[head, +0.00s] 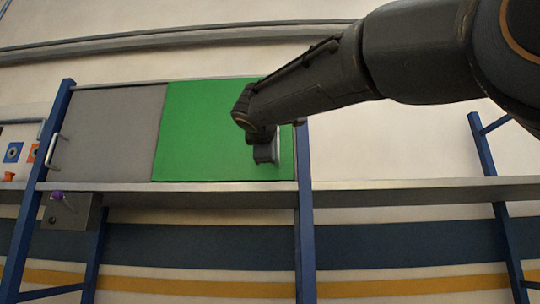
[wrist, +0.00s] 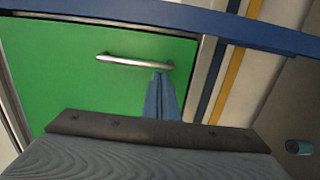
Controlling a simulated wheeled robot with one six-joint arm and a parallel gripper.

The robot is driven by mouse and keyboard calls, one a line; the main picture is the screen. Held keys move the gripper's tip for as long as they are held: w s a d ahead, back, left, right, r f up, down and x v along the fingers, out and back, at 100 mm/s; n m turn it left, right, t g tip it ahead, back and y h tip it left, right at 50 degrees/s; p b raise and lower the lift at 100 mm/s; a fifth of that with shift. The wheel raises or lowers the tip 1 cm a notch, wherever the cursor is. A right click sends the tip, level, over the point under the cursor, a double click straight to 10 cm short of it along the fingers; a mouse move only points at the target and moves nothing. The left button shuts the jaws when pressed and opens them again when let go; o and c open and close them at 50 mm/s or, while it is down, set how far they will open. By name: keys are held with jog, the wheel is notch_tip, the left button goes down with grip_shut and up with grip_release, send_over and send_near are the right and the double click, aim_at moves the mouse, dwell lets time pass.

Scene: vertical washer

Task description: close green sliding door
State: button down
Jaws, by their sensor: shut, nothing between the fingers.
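The green sliding door (head: 205,130) stands in the upper frame, beside a grey door panel that it meets at its left edge. It fills much of the wrist view (wrist: 60,70). Its silver bar handle (wrist: 135,62) shows there; in the head view it is mostly hidden behind my gripper. My gripper (head: 265,152) is at the right part of the green door. In the wrist view its blue fingers (wrist: 161,95) are together, with their tips at the right end of the handle. I cannot tell whether they touch it.
The grey door (head: 108,130) with its own handle (head: 54,150) is on the left. A metal shelf edge (head: 220,195) runs below the doors. Blue posts (head: 304,230) stand at the sides. The bay right of the green door is open. A grey box with a purple knob (head: 68,210) hangs below left.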

jog(key=s+a+b, duration=0.3)
jog(key=s+a, duration=0.2)
jog(key=s, duration=0.5)
jog(key=shift+a, duration=0.2)
